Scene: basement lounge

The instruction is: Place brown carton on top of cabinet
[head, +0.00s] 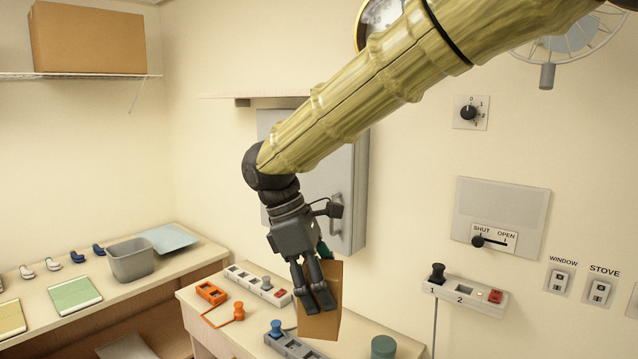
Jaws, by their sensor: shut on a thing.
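My gripper (320,301) points down and is shut on a brown carton (322,325), over the table at the lower middle. The fingers cover part of the carton's near face. Whether the carton touches the table cannot be told. A grey cabinet (353,200) with a handle on its door hangs on the wall behind my arm. My arm hides much of its front and most of its top.
The table (205,300) bears orange items, a power strip (258,285), another strip with a blue knob and a green cylinder (383,347). A larger brown box (88,38) sits on a wall shelf. A grey bin (130,260) stands on the left counter. Switches line the right wall.

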